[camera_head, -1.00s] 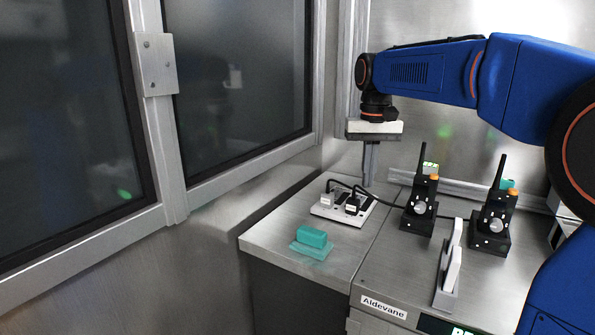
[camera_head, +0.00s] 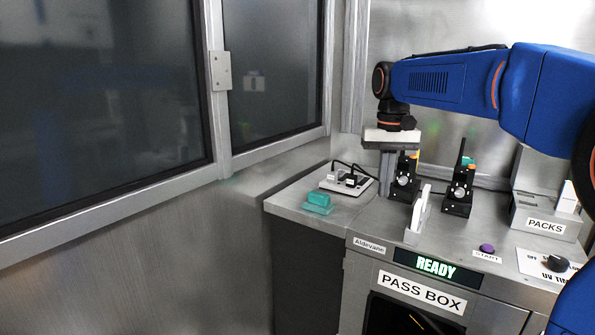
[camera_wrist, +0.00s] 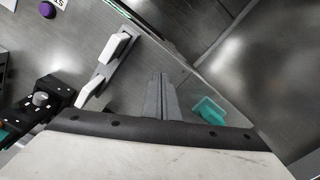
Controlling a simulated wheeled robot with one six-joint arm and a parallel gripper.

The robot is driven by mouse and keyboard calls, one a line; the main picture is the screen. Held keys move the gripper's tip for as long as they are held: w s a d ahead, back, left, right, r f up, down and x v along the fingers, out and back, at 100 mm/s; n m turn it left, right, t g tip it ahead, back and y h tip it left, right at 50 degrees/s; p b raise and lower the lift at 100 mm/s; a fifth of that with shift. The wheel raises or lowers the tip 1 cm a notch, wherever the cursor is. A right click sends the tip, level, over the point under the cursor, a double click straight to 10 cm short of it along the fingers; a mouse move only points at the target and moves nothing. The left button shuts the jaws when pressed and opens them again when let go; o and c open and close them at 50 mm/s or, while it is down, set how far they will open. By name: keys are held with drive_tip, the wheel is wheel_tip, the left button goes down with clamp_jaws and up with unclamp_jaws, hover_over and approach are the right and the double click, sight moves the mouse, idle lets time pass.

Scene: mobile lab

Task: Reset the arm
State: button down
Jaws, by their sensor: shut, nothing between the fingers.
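My gripper (camera_head: 387,183) hangs pointing down from my blue arm, above the steel counter in the head view. Its grey fingers are shut together with nothing between them. In the head view my gripper partly covers the left of two black radios (camera_head: 405,180).
A power strip (camera_head: 346,180) with plugs and the teal block (camera_head: 318,200) sit left of my gripper. The second black radio (camera_head: 459,190), the white holder (camera_head: 418,215), a PACKS box (camera_head: 545,222) and a purple START button (camera_head: 487,248) stand right. A steel-framed window wall (camera_head: 215,130) is at left.

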drive_tip(key=s+d+f+t, duration=0.1)
drive_tip(key=s+d+f, duration=0.1)
drive_tip(key=s+f, duration=0.4)
drive_tip(key=s+d+f+t, duration=0.2)
drive_tip(key=s+f, duration=0.4)
drive_tip(key=s, duration=0.9)
drive_tip(key=s+d+f+t, duration=0.1)
drive_tip(key=s+d+f, duration=0.2)
drive_tip(key=s+f, duration=0.3)
drive_tip(key=s, duration=0.4)
drive_tip(key=shift+s+f+n+t, duration=0.3)
drive_tip(key=shift+f+n+t, duration=0.1)
